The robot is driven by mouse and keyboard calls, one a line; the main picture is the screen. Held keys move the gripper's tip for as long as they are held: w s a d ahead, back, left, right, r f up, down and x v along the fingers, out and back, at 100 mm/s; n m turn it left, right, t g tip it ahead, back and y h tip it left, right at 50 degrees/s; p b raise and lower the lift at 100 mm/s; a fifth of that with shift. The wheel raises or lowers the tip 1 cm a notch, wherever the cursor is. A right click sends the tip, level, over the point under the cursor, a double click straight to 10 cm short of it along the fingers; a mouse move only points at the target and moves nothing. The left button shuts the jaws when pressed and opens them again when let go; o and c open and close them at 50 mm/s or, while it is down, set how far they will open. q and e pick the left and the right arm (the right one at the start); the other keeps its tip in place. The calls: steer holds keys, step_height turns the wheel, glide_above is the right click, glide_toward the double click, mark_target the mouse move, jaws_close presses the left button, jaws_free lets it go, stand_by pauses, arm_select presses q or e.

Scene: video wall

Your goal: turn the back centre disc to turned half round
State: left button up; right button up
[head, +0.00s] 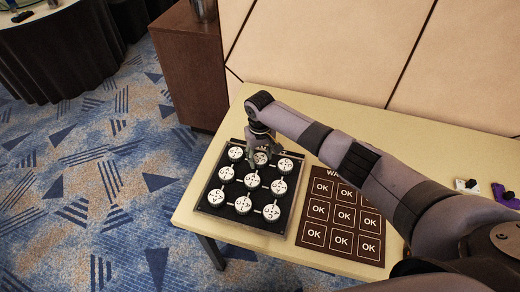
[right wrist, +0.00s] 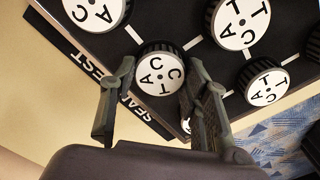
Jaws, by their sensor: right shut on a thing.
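The back centre disc (head: 261,159) is white-topped with black letters and sits in the far row of a black board (head: 213,207). My right gripper (head: 262,153) reaches down over it from behind and partly hides it. In the right wrist view the disc (right wrist: 160,73) lies between the two fingers of my right gripper (right wrist: 157,80), one on each side of its dark ribbed rim. The gripper is shut on it. The disc is still seated on the board. My left gripper is not in view.
Several similar discs, such as the back left disc (head: 235,154) and back right disc (head: 285,165), stand close around, joined by white lines. A brown card (head: 312,235) with OK squares lies to the right. Small white (head: 467,186) and purple (head: 505,197) items lie farther right.

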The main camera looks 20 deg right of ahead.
steer(key=m+p, duration=0.2)
steer(key=m, duration=0.1)
steer(key=shift+r, duration=0.25)
steer(key=m+p, duration=0.2)
steer(key=m, duration=0.1)
steer(key=shift+p, duration=0.4)
steer(key=m+p, duration=0.1)
steer(key=m, duration=0.3)
steer(key=shift+f+p, duration=0.15)
steer(key=shift+p, duration=0.15)
steer(key=shift+m+p, duration=0.45)
steer(key=shift+m, duration=0.95)
steer(key=o, duration=1.2)
steer(key=shift+c, duration=0.2)
steer(key=shift+f, duration=0.1)
